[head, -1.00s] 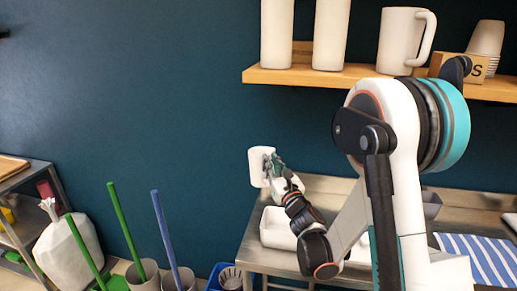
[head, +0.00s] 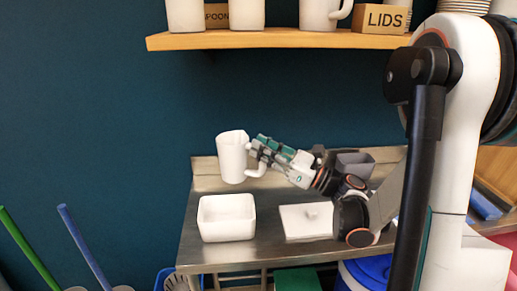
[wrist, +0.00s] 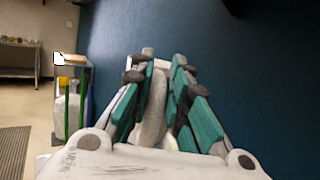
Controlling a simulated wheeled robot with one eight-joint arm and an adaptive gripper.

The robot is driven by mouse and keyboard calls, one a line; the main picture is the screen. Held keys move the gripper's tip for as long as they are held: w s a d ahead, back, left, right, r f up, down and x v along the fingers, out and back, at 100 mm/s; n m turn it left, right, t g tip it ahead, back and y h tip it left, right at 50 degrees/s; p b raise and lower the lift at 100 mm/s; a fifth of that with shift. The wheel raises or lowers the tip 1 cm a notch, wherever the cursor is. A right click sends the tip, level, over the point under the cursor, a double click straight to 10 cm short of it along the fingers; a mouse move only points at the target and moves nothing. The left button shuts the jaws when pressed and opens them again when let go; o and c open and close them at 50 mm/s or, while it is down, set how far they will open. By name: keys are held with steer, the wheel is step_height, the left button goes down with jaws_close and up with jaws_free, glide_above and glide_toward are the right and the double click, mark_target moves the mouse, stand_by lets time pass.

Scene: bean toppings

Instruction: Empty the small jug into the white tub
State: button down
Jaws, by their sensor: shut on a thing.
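The small jug (head: 231,160) is white and stands upright in the head view, with its handle to the right. My gripper (head: 255,150) is shut on the handle side. The jug is behind the white tub, and I cannot tell whether its base touches the counter. Its contents are hidden. In the wrist view, the pale handle (wrist: 153,112) lies between the green fingers of my gripper (wrist: 160,85). The square white tub (head: 227,234) sits at the front left of the counter, open at the top; I cannot make out anything in it.
The steel counter (head: 270,225) has a white lidded piece (head: 306,222) and a grey container (head: 355,165) to the right. A wooden shelf (head: 280,40) with white vessels and a LIDS box (head: 380,18) hangs above. Colored poles (head: 80,245) stand at lower left.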

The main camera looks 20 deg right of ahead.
steer(key=shift+f+b, duration=0.8)
steer(key=shift+f, duration=0.55)
steer(key=n, duration=0.1)
steer(key=n+p, duration=0.1)
steer(key=shift+r+n, duration=0.25)
steer(key=shift+n, duration=0.05)
steer(key=n+g, duration=0.1)
steer(key=n, duration=0.1)
steer(key=n+g+y+p, duration=0.1)
steer(key=n, duration=0.1)
steer(key=shift+r+y, duration=0.15)
steer(key=shift+y, duration=0.15)
steer(key=s+a+f+n+g+b, duration=0.1)
steer(key=s+a+f+n+g, duration=0.1)
steer(key=f+n, duration=0.3)
steer(key=s+a+f+n+g+h+b, duration=0.1)
steer(key=f+n, duration=0.4)
steer(key=n, duration=0.6)
steer(key=shift+s+a+f+n+g+b, duration=0.25)
steer(key=shift+s+a+n+g+b, duration=0.15)
steer(key=shift+a+g+b, duration=0.3)
steer(key=shift+n+h, duration=0.3)
steer(key=shift+n, duration=0.5)
